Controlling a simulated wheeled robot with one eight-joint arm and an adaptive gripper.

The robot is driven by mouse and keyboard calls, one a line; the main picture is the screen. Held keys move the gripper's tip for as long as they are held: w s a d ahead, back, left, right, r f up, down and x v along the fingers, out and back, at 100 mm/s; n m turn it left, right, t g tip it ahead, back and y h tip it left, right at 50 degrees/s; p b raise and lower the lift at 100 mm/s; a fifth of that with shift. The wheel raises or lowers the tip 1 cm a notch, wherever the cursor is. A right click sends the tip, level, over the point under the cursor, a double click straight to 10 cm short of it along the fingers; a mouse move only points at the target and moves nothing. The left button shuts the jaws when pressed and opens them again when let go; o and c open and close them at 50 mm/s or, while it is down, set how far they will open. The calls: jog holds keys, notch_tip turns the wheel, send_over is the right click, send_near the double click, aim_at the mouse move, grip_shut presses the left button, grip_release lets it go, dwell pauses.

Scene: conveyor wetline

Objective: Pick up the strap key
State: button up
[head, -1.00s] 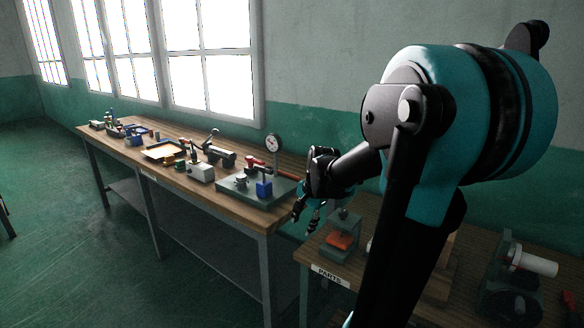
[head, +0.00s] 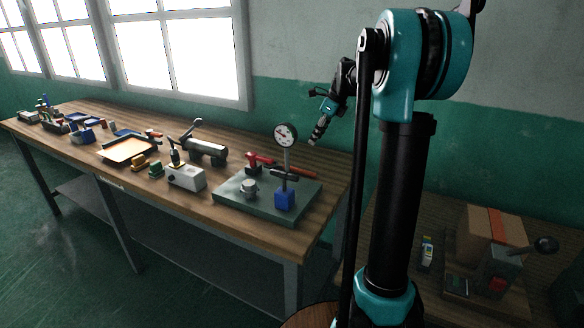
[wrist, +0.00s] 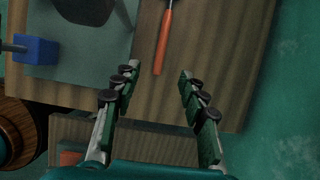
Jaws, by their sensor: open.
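I cannot single out the strap key for certain. A tool with a slim red-orange handle (wrist: 163,45) lies on the wooden bench top beside the grey plate in the wrist view; its far end is cut off by the frame. A red handle also shows at the plate's back edge in the head view (head: 301,172). My gripper (wrist: 158,72) is open and empty, its two fingers apart with the handle's near end just beyond and between the tips. In the head view my gripper (head: 318,132) hangs above the bench's right end, behind the dial gauge.
The grey plate (head: 233,196) carries a dial gauge (head: 286,134) on a post, a blue block (head: 285,200) and a small round metal part. A white box (head: 186,177) and a vise-like tool (head: 205,150) stand left of it. A second bench with a cardboard box (head: 480,237) is at right.

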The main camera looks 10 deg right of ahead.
send_over(305, 172)
notch_tip(305, 172, down, 11)
jog(key=shift+d+r, duration=0.1)
jog(key=shift+r, duration=0.05)
jog(key=x, duration=0.5)
jog(key=shift+w+d, duration=0.2)
grip_shut()
